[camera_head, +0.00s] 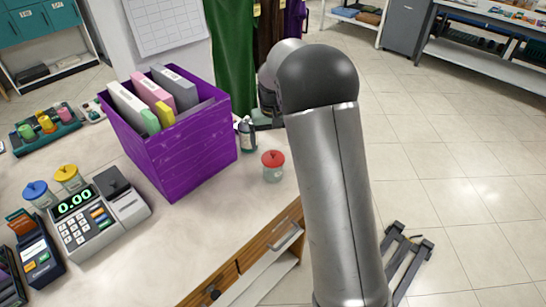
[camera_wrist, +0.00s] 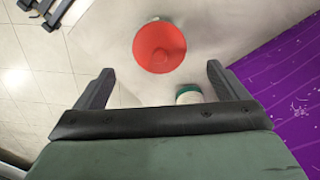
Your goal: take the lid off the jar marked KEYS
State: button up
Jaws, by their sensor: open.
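A small clear jar with a red lid (camera_head: 273,159) stands upright on the counter, right of the purple bin. In the wrist view the red lid (camera_wrist: 159,46) is seen from above, just beyond the fingertips and between their lines. Two more jars, with a blue lid (camera_head: 36,190) and a yellow lid (camera_head: 67,174), stand behind the cash register. I cannot read a KEYS mark on any jar. My gripper (camera_wrist: 160,70) is open and empty, its fingers spread wider than the red lid. In the head view my arm mostly hides it.
The purple bin (camera_head: 185,155) holds folders and stands left of the red-lidded jar; its wall (camera_wrist: 285,85) shows at right in the wrist view. A small bottle (camera_head: 246,134) stands between them and also shows near my fingers (camera_wrist: 189,95). The counter in front of the jar is clear.

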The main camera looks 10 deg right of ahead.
aim_at(273, 152)
jog(key=f+p, duration=0.1)
jog(key=f, duration=0.4)
jog(key=shift+s, duration=0.2)
jog(key=c, duration=1)
jog(key=shift+r, duration=0.1)
